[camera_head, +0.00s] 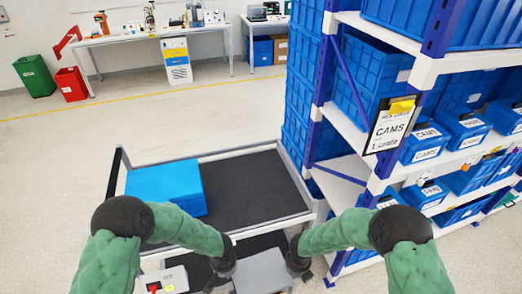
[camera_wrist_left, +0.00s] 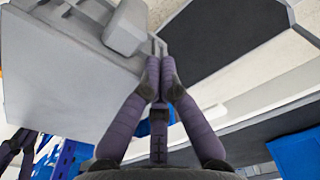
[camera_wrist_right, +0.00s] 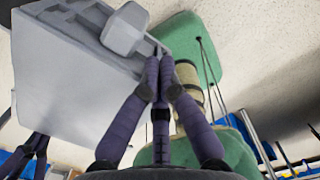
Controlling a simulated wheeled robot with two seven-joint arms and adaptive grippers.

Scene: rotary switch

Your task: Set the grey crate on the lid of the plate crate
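The grey crate (camera_head: 262,272) is at the bottom of the head view, between my two grippers and in front of the cart's near edge. My left gripper (camera_head: 226,266) is at its left side and my right gripper (camera_head: 297,264) at its right side. In each wrist view, the fingers are closed together at the rim of the crate, which also shows in the left (camera_wrist_left: 60,85) and right (camera_wrist_right: 65,75) wrist views. Its underside is hidden. A bright blue, flat-topped crate (camera_head: 165,186), apparently the plate crate, stands on the left of the cart's deck.
The cart's dark deck (camera_head: 250,180) is bare right of the blue crate, with a raised frame around it. A shelf rack (camera_head: 345,125) with blue bins stands close on the right. A small grey box (camera_head: 165,280) with a red part is at bottom left.

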